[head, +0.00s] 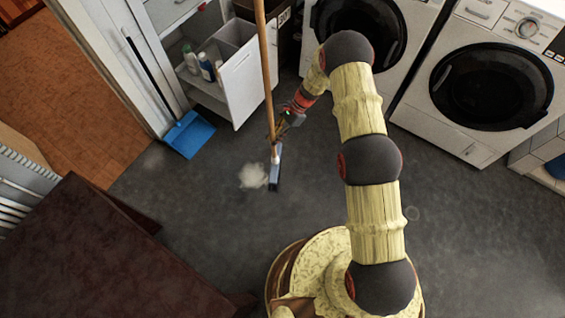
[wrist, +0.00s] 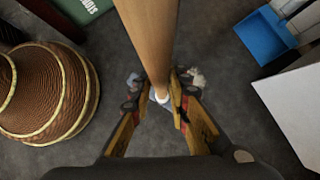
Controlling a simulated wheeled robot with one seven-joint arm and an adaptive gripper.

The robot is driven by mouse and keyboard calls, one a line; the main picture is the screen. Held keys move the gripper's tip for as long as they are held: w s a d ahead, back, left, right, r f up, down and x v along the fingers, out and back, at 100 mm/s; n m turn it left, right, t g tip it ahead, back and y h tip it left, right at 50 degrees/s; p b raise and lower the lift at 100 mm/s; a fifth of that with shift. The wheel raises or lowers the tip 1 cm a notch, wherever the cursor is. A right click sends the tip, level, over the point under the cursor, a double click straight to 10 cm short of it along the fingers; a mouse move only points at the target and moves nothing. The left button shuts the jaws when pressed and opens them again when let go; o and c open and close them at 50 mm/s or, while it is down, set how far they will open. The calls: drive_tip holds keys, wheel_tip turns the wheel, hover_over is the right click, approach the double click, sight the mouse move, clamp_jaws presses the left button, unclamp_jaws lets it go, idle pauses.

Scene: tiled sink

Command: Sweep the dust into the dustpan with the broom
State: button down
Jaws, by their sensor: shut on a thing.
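The broom (head: 267,75) stands nearly upright, with a long wooden handle and a grey-blue head (head: 276,168) at the floor. My gripper (head: 277,131) is shut on the lower handle, a little above the head. In the wrist view the handle (wrist: 150,40) runs between the two fingers of my gripper (wrist: 158,97). A pale dust pile (head: 252,176) lies on the floor just left of the broom head. The blue dustpan (head: 190,134) lies farther left, beside the door frame; it also shows at the upper right of the wrist view (wrist: 264,38).
An open white cabinet drawer (head: 247,80) with bottles stands behind the dustpan and broom. Two washing machines (head: 490,85) stand at the back right. A dark brown piece of furniture (head: 75,250) is at front left. Grey floor between dust and dustpan is clear.

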drive_tip(key=s+d+f+m+t+y+b, duration=0.1)
drive_tip(key=s+f+m+t+b, duration=0.1)
drive_tip(key=f, duration=0.8)
drive_tip(key=s+d+f+m+t+b, duration=0.1)
drive_tip(key=s+f+m+t, duration=0.1)
drive_tip(key=f, duration=0.9)
drive_tip(key=shift+s+d+f+m+y+b, duration=0.15)
drive_tip(key=shift+s+d+m+y+b, duration=0.25)
drive_tip(key=shift+m, duration=0.1)
